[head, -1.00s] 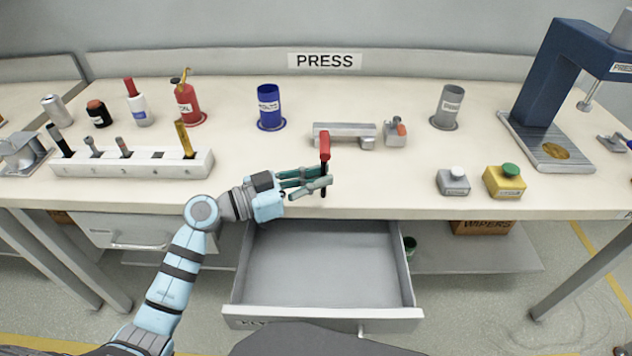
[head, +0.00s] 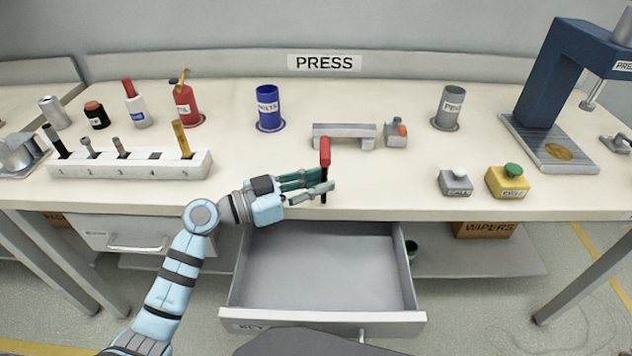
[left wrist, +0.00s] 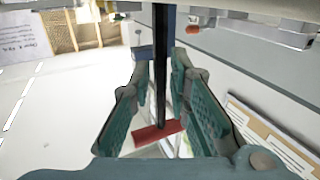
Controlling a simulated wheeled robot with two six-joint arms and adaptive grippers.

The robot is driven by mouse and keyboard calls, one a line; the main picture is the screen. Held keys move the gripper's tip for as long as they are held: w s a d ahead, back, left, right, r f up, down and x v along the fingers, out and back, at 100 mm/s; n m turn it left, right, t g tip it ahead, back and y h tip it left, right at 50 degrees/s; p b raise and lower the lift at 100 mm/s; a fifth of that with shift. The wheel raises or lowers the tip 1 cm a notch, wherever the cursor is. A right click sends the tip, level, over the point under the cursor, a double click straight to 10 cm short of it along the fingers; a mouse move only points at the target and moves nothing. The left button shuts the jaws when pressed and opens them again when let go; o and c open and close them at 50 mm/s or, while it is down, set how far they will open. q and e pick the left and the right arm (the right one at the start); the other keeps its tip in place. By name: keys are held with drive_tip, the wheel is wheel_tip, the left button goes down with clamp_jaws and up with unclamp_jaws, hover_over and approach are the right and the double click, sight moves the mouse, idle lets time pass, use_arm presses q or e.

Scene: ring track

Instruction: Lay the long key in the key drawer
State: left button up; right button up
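The long key has a red handle (head: 325,152) and a thin black shaft, and stands roughly upright in the head view. My left gripper (head: 318,184) is shut on it, above the bench's front edge. In the left wrist view the black shaft (left wrist: 162,70) runs between the two teal fingers (left wrist: 160,85), with the red handle crosswise below in the picture. The key drawer (head: 322,319) is pulled open under the bench, below and in front of the gripper. Its grey inside looks empty, and its front label is partly cut off. My right gripper is not in view.
A white numbered rack (head: 130,168) with several tools stands at left; slot 4 looks empty. A grey block (head: 344,131) lies behind the key. A blue cup (head: 268,104), grey cup (head: 449,103), buttons (head: 508,182) and blue press (head: 552,85) stand farther off. A closed drawer (head: 122,235) sits left.

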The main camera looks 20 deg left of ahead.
use_arm(q)
drive_tip(key=shift+o, duration=0.5)
drive_tip(key=shift+r+p, duration=0.3)
drive_tip(key=shift+p, duration=0.05)
drive_tip(key=shift+r+p, duration=0.5)
drive_tip(key=shift+p, duration=0.15)
drive_tip(key=b+v, duration=0.2)
drive_tip(key=v, duration=1)
drive_tip(key=shift+f, duration=0.2)
